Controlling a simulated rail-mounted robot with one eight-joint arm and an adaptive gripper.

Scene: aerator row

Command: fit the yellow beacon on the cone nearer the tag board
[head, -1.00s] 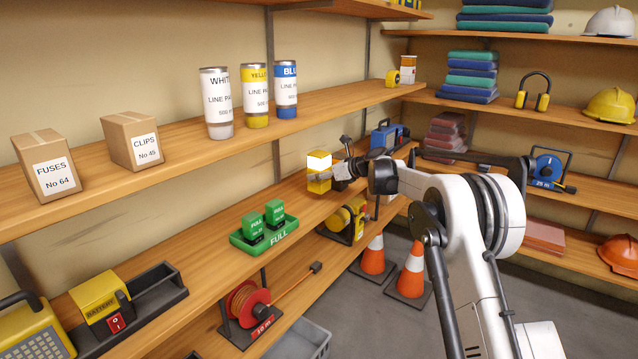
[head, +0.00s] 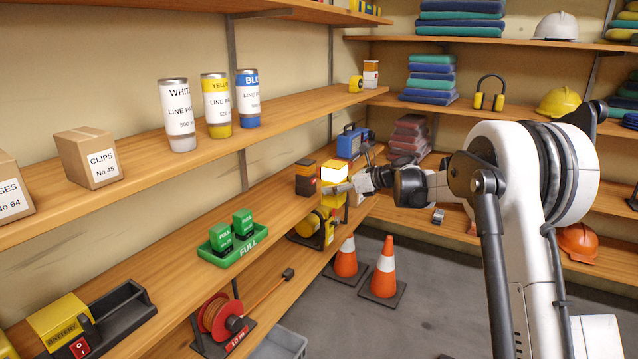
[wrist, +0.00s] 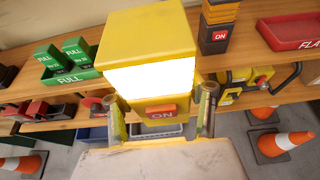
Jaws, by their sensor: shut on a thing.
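My gripper (head: 345,188) is shut on the yellow beacon (head: 333,172), which has a brightly lit white band. In the wrist view the beacon (wrist: 150,40) fills the upper middle, with an orange ON switch low on its front. One finger shows on either side of its base. In the head view it appears in front of the middle shelf's edge; its height above the shelf is hard to judge. Two orange-and-white cones stand on the floor below, a left cone (head: 345,258) and a right cone (head: 384,269). I cannot make out the tag board in either view.
An orange-and-black ON unit (head: 306,178) stands on the shelf left of the held beacon. A green FULL tray (head: 232,256) holds two green units. A yellow reel (head: 318,228) sits below. A red tray (wrist: 285,33) shows in the wrist view. Floor right of the cones is clear.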

